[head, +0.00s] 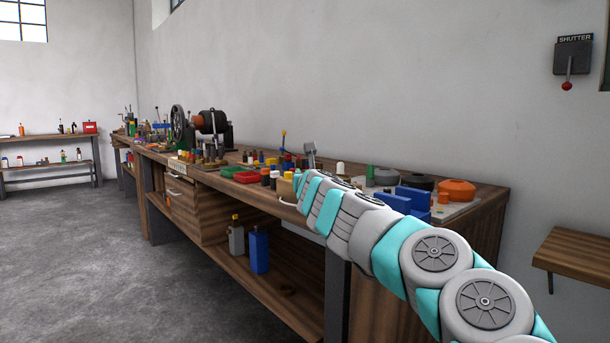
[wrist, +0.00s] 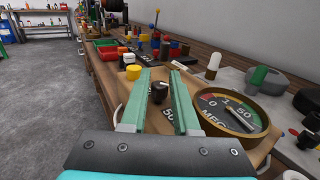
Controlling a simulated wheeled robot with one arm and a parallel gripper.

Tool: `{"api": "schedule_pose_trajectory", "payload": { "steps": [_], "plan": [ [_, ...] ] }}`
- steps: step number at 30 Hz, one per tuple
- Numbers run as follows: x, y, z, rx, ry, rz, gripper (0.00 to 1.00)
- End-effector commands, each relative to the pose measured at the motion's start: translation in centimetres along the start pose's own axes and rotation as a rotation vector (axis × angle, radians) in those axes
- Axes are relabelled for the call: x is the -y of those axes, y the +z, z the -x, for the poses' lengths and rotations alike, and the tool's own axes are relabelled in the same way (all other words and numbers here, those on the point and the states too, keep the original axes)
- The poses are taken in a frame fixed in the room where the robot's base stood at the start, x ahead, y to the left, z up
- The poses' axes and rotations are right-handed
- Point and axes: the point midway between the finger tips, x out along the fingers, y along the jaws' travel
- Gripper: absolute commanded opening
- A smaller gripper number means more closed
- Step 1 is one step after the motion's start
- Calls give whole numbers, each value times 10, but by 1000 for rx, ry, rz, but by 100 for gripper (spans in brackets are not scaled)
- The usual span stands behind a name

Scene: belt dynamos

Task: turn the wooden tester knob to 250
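The wooden tester (wrist: 262,140) is a light wood box on the bench in the wrist view. It carries a round brass-rimmed dial (wrist: 232,113) with coloured bands, a needle and partly hidden lettering. Its black knob (wrist: 160,92) stands on the top, left of the dial, with a small pale mark near its upper edge. In the head view my arm hides most of the tester.
The floor (head: 110,240) at left is clear.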

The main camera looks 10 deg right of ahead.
Motion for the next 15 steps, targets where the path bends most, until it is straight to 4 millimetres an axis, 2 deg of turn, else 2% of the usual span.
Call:
{"api": "schedule_pose_trajectory", "payload": {
  "steps": [1,6,15],
  "plan": [
    [0,0,0,0,0,0,36],
    [0,0,0,-1,0,0,54],
    [0,-1,1,-1,0,-1,54]
  ]
}}
